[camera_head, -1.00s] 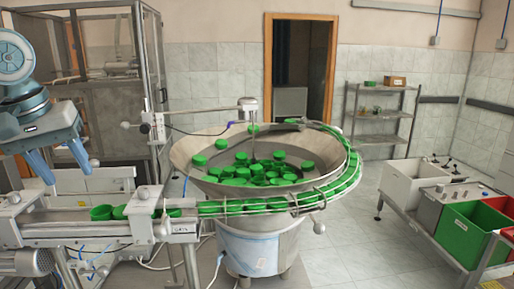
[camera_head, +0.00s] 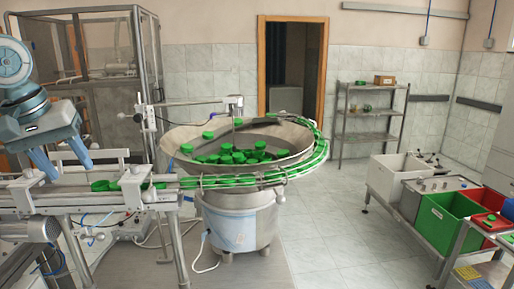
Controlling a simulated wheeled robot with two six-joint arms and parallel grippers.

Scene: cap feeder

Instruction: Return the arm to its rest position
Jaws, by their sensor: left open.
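My left gripper (camera_head: 64,163) is at the left of the head view, with its two blue fingers spread apart and nothing between them. It hangs just above or in front of the left part of the conveyor (camera_head: 72,199); the exact gap is hard to tell. My left arm comes in from the left edge. Green caps (camera_head: 100,186) lie on the conveyor just right of the fingers. My right gripper is not in the picture.
A bowl feeder (camera_head: 284,169) with many green caps stands in the middle, its track curving to the conveyor. A cart holds a green bin (camera_head: 436,225) and a white bin (camera_head: 391,173) at right. A shelf (camera_head: 374,113) stands behind. Floor between feeder and cart is clear.

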